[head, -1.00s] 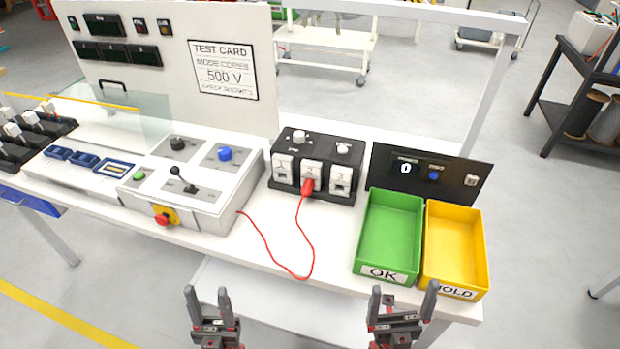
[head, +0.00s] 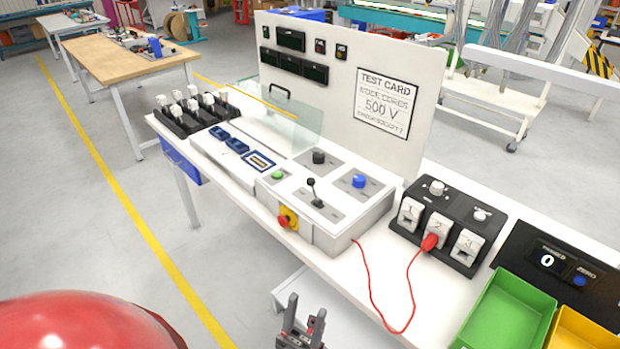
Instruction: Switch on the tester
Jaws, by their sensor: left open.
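The tester is a white console (head: 345,238) on the bench, with a tall panel behind it. Its top carries a green button (head: 277,175), a black lever (head: 313,192), a black knob (head: 319,157) and a blue knob (head: 358,181). A red knob on a yellow plate (head: 288,217) sits on its front. The panel's display windows (head: 291,39) look dark. The test card (head: 387,104) reads 500 V. My left gripper (head: 306,308) is open and empty, low in front of the bench, apart from the console. My right gripper is out of view.
A black socket box (head: 460,205) stands right of the console, a red plug (head: 429,242) in its middle socket and its red cable (head: 367,280) looping over the bench. Green (head: 507,312) and yellow (head: 580,330) bins are at lower right. A clear shield (head: 290,115) stands at the console's left part.

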